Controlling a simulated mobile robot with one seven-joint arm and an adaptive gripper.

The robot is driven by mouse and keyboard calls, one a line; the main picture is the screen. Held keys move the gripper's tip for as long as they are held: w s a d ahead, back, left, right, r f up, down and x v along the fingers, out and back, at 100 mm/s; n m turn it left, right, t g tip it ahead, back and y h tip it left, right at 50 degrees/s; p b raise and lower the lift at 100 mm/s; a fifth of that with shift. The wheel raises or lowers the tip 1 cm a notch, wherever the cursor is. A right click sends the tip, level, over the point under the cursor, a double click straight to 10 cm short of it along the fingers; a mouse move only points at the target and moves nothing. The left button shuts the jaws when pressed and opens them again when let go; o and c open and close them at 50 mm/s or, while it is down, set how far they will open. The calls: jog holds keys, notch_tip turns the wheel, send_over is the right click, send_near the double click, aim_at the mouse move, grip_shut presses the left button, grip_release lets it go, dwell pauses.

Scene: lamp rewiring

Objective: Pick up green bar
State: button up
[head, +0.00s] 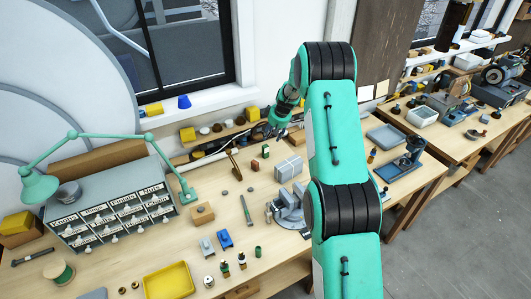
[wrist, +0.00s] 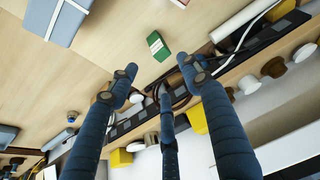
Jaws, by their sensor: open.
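A small green bar (wrist: 158,46) with a white marking lies on the wooden bench in the wrist view, close to the bench's back edge. In the head view the green bar (head: 265,151) is a small dark green block near the back shelf. My gripper (wrist: 158,76) is open and empty, its dark blue fingers spread apart. The bar shows beyond the gap between the fingertips, apart from them. In the head view my gripper (head: 272,131) is over the back of the bench, just behind the bar, and small and partly hard to make out.
A grey box (head: 288,168) stands right of the bar. The back shelf (head: 212,133) holds spools and yellow blocks. Dark tools and a white cable (wrist: 247,30) lie along the bench's back edge.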

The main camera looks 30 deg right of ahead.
aim_at(266, 146)
jog(key=shift+f, duration=0.1)
jog(key=shift+p+x, duration=0.7)
jog(key=shift+x, duration=3.5)
jog(key=shift+f, duration=0.15)
jog(key=shift+p+x, duration=0.85)
jog(key=shift+x, duration=1.6)
jog(key=c, duration=1.1)
